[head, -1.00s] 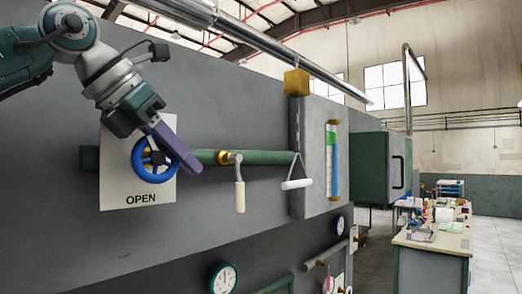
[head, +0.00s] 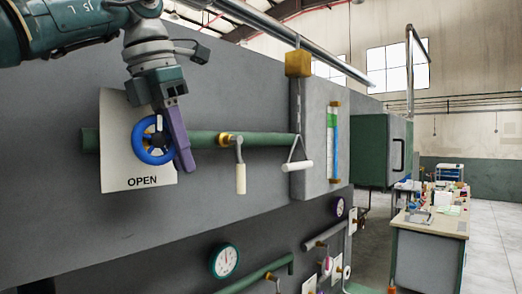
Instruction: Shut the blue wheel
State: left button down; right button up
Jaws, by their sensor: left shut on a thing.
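The blue wheel (head: 140,150) is a round blue handwheel on a green pipe, in front of a white plate (head: 112,178) marked OPEN, at the left of the head view. My left gripper (head: 184,165) reaches down from above, with its purple finger over the wheel's right rim. It is shut on that rim. The finger hides part of the wheel's right side and hub. My right gripper is not in view.
A valve with a white lever (head: 240,178) sits on the green pipe just right of the wheel. A white pull handle (head: 297,166) hangs below a yellow block (head: 298,63). A round gauge (head: 225,261) is lower down. A workbench (head: 430,220) stands at the right.

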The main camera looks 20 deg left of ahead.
pick_arm(q)
jog(key=shift+f, duration=0.1)
jog(key=c, duration=0.8)
grip_release()
jog(key=shift+c, duration=0.2)
